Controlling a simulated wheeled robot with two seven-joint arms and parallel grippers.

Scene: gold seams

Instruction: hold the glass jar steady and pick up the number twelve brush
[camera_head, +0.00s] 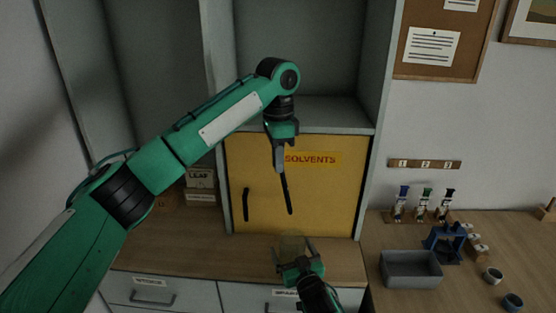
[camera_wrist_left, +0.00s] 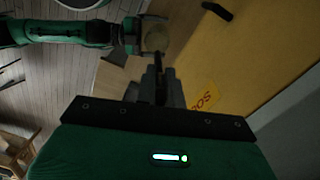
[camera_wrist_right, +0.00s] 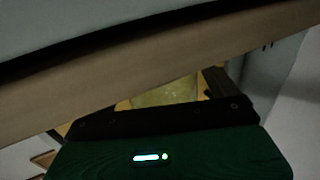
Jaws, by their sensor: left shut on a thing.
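My left gripper (camera_head: 281,158) is shut on a thin dark brush (camera_head: 287,195), which hangs down in front of the yellow cabinet door. In the left wrist view the brush (camera_wrist_left: 158,64) shows end-on between the fingers. I cannot read a number on it. The glass jar (camera_head: 291,244), yellowish and see-through, stands on the wooden counter below the brush tip. My right gripper (camera_head: 296,258) has its fingers around the jar; whether they press on it is unclear. The jar also shows dimly in the right wrist view (camera_wrist_right: 165,92), partly hidden by a brown edge.
The yellow door (camera_head: 325,195) marked SOLVENTS stands behind the brush, with a shelf above. On the right-hand table are a grey bin (camera_head: 411,268), a blue stand (camera_head: 444,243), several small bottles (camera_head: 423,205) and two small cups (camera_head: 493,275). Labelled boxes (camera_head: 200,187) stand at the left.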

